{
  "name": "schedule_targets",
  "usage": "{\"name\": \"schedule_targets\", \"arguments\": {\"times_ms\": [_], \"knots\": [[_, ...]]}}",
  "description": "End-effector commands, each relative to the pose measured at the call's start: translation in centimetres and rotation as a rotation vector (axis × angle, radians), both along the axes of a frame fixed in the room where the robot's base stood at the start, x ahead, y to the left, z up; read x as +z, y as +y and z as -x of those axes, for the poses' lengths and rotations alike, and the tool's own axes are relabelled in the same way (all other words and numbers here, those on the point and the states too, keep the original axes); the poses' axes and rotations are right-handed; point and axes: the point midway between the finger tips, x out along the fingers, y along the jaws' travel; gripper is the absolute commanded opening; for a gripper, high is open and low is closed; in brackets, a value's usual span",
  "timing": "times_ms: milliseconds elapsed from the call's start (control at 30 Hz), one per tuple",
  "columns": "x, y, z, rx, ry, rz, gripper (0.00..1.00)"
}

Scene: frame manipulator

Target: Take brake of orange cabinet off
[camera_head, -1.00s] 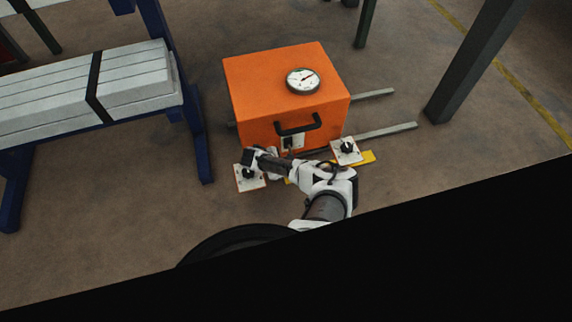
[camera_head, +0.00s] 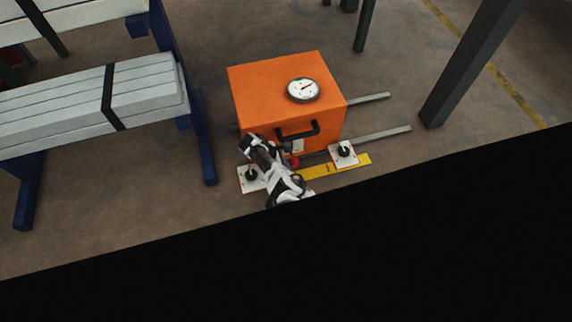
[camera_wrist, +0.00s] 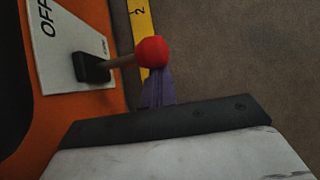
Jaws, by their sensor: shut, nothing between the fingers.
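The orange cabinet (camera_head: 285,95) stands on the floor in the head view, with a round dial on top and a black handle on its front. Its brake is a short lever with a red ball (camera_wrist: 152,52) on a white plate (camera_wrist: 68,45) marked OFF; the red ball also shows in the head view (camera_head: 294,162), below the handle. My gripper (camera_wrist: 158,88) is shut and empty. Its fingers show just below the red ball in the wrist view; I cannot tell whether they touch. My arm hides part of the cabinet's lower front.
Grey rails (camera_head: 380,135) run out to the right. A blue-legged rack (camera_head: 200,150) stands left and a dark post (camera_head: 470,70) right.

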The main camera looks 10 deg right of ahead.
Motion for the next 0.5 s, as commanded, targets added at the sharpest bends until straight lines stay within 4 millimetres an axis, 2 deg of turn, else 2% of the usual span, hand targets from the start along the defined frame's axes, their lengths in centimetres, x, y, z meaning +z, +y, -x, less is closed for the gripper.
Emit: {"name": "schedule_targets", "arguments": {"times_ms": [133,233,500], "knots": [[0.9,0.0,-0.4,0.0,0.002,0.001,0.0],[1.4,0.0,-0.6,0.001,0.066,0.006,0.0],[1.3,0.0,-0.5,0.001,0.076,0.003,0.0]]}}
